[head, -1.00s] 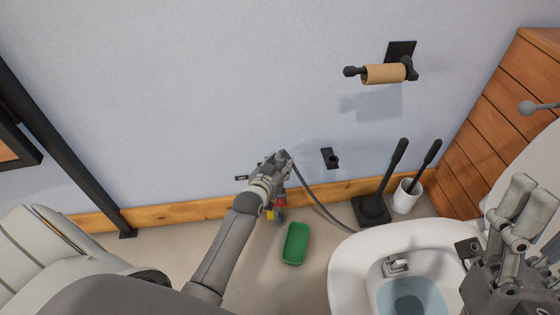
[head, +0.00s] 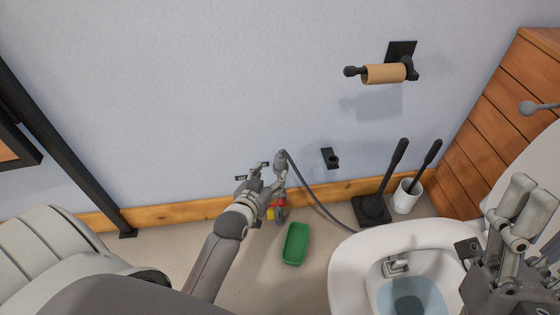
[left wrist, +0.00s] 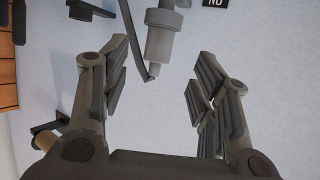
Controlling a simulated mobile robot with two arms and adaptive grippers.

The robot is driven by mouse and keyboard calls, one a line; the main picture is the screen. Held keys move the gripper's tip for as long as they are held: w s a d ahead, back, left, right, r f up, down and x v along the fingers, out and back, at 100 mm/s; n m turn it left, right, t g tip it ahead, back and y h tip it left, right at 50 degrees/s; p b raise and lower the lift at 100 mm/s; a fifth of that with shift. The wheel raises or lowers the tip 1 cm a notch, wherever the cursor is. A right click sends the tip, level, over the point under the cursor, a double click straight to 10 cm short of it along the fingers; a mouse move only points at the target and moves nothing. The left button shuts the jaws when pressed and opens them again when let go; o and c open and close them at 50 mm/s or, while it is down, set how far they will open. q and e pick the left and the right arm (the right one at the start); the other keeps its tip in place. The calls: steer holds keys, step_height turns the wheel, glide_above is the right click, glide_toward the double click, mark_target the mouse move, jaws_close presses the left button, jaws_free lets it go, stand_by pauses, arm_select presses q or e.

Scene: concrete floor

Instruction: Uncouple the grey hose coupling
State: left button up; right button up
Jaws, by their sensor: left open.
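The grey hose coupling (head: 281,160) is by the wall in the head view, with a dark hose (head: 318,201) running from it down to the right, toward the toilet. In the left wrist view, the coupling (left wrist: 160,38) is a grey cylinder with a narrower tip, beyond the fingers and toward the top. My left gripper (head: 268,179) is just left of and below the coupling, open, with nothing between its fingers. Whether the coupling's halves are joined cannot be told. My right gripper (head: 516,222) is over the toilet at the right; its opening is unclear.
A green tray (head: 289,257) lies on the floor below, near small red and yellow parts (head: 276,211). A black wall fitting (head: 328,155) is right of the coupling.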

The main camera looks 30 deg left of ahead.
arm_select(q)
steer(key=v, duration=0.3)
steer(key=shift+s+r, duration=0.15)
steer(key=shift+s, duration=0.2)
